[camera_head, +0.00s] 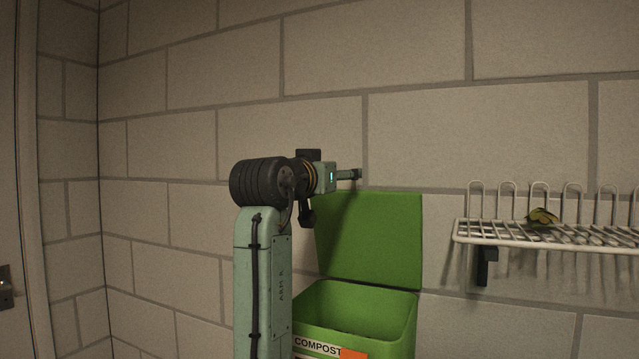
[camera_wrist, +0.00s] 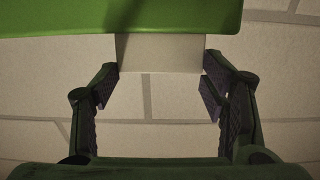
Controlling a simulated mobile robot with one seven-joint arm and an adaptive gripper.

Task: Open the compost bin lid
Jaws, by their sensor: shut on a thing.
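The green compost bin (camera_head: 370,306) shows in the head view with its mouth uncovered and a COMPOST label on its front. Its lid (camera_head: 385,240) stands upright behind the mouth, near the wall. My gripper (camera_head: 356,174) is at the lid's top edge. In the wrist view the lid's green edge (camera_wrist: 120,18) crosses the top, and a pale tab (camera_wrist: 160,54) sticks out from it. The fingers of my gripper (camera_wrist: 159,88) are at either side of the tab, shut on it. My arm hides the bin's left side.
A white wire rack (camera_head: 500,232) on a black bracket (camera_head: 487,266) is on the wall to the right, with a yellow-green leafy thing (camera_head: 542,217) on it. A block wall (camera_head: 420,140) stands close behind the lid. Open space lies between bin and rack.

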